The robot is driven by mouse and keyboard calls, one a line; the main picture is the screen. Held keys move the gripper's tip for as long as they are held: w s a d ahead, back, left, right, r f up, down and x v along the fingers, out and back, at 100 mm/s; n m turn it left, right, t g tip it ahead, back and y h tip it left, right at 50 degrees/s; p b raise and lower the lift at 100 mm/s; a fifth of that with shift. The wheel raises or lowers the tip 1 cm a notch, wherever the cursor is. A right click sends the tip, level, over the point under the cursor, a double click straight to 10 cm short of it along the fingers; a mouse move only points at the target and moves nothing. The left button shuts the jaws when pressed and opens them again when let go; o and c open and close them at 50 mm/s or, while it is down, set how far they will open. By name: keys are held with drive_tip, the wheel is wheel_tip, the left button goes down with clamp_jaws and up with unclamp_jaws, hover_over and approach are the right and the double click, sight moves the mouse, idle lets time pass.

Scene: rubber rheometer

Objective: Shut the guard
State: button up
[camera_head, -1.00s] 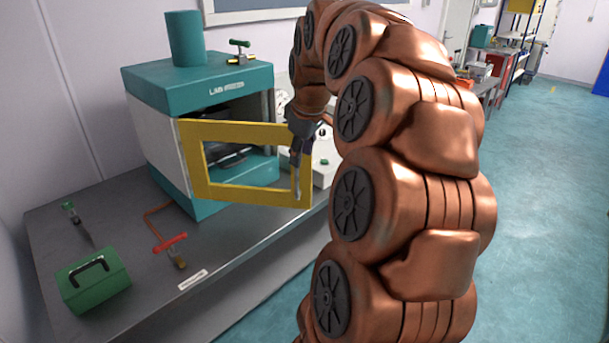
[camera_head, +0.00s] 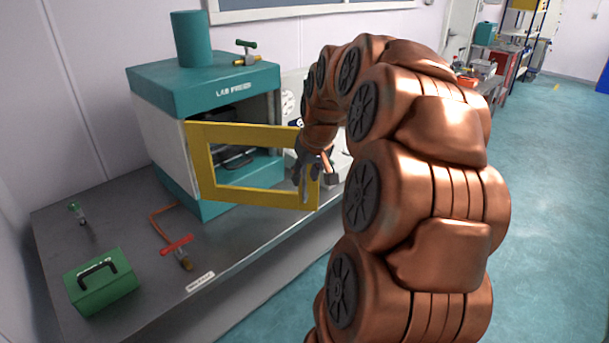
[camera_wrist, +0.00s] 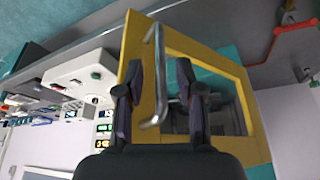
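The guard (camera_head: 250,199) is a yellow frame with a window, hinged at the left of the teal and white lab press (camera_head: 165,122). It stands swung out from the press front. Its silver bar handle (camera_wrist: 160,75) is on the free edge and also shows in the head view (camera_head: 304,188). My gripper (camera_head: 314,174) is at this edge. In the wrist view, the fingers of my gripper (camera_wrist: 159,72) are apart, with the handle between them and a gap on each side. Whether a finger touches the guard is unclear.
A green toolbox (camera_head: 100,287) and a red-handled tool (camera_head: 178,247) lie on the grey bench (camera_head: 235,250) at the left front. A white instrument with buttons (camera_wrist: 85,75) stands beside the press, partly behind my arm. The floor at the right is clear.

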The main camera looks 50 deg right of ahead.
drive_tip(key=shift+x, duration=1.05)
drive_tip(key=shift+c, duration=0.3)
clamp_jaws()
